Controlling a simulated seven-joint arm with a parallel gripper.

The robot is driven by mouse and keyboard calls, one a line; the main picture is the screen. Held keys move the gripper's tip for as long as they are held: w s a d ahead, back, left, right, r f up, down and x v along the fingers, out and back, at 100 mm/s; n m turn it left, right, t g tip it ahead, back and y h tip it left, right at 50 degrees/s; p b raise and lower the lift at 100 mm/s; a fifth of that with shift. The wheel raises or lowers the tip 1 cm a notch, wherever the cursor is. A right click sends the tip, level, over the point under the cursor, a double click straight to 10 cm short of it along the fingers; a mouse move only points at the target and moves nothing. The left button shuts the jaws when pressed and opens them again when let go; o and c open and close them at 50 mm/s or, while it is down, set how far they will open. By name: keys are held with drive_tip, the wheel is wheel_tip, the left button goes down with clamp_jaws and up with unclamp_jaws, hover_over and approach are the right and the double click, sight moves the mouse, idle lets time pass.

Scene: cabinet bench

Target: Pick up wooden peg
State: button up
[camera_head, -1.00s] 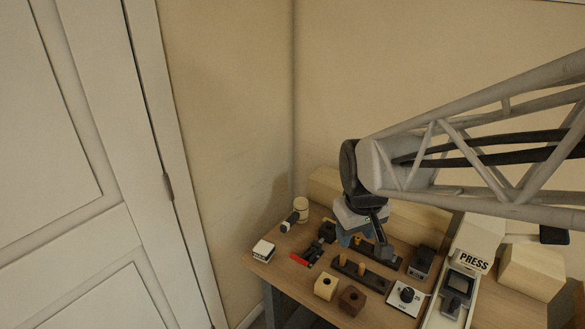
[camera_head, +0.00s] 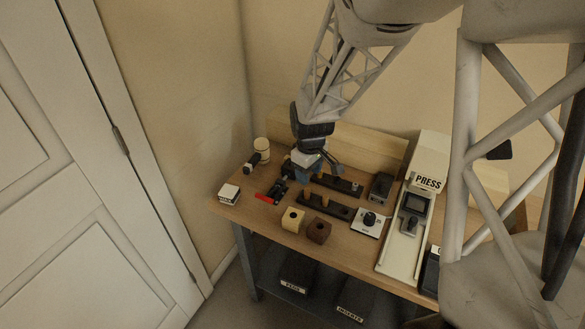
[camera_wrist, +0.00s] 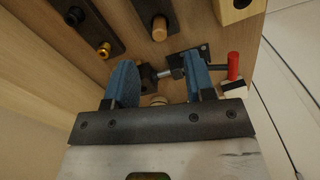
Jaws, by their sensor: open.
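A wooden peg (camera_wrist: 159,30) stands upright in a dark rack (camera_wrist: 156,10) in the wrist view, ahead of my fingertips. In the head view my gripper (camera_head: 300,173) is low over the bench, by the left ends of the racks. A small round pale thing shows low between the fingers in the wrist view; I cannot tell what it is.
A black clamp with a red handle (camera_wrist: 233,66) lies close to the right finger. A second rack (camera_wrist: 90,28) with a brass ring is at left. A yellow block (camera_head: 292,219), a brown block (camera_head: 318,231), a dial box (camera_head: 368,221) and a press (camera_head: 402,235) stand on the bench.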

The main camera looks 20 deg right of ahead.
sight(308, 189)
drive_tip(key=shift+f, duration=0.2)
drive_tip(key=shift+f, duration=1.15)
drive_tip(key=shift+f, duration=0.1)
drive_tip(key=shift+w+f, duration=0.1)
drive_tip(key=shift+f, duration=2.45)
clamp_jaws()
